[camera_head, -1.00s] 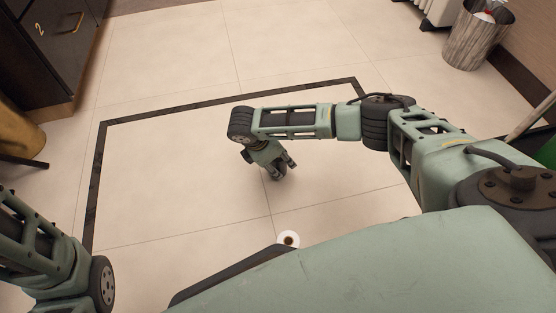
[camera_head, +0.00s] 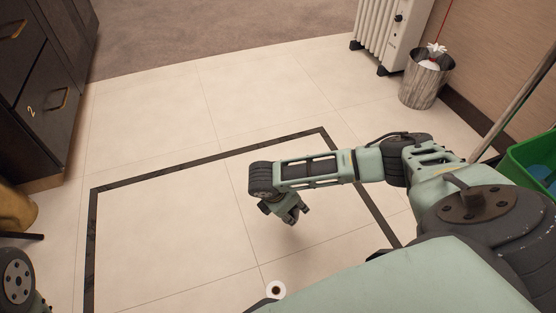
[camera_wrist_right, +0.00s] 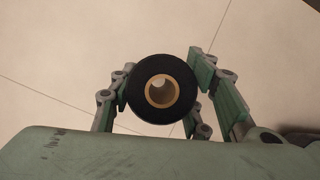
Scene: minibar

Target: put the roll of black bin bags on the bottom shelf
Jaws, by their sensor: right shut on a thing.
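The roll of black bin bags (camera_wrist_right: 145,108) shows end-on in the right wrist view, with a brown cardboard core. My right gripper (camera_wrist_right: 161,84) is shut on it, a finger on each side. In the head view the right gripper (camera_head: 296,214) hangs over the tiled floor, and the roll cannot be made out there. My left gripper is out of view; only a piece of my left arm shows at the lower left edge. No shelf shows in either view.
A dark drawer cabinet (camera_head: 48,100) stands at the left. A white radiator (camera_head: 386,35), a metal waste bin (camera_head: 421,88) and a green bucket (camera_head: 535,160) are at the right. A small white ring-shaped thing (camera_head: 268,288) is at the bottom. The middle floor is clear.

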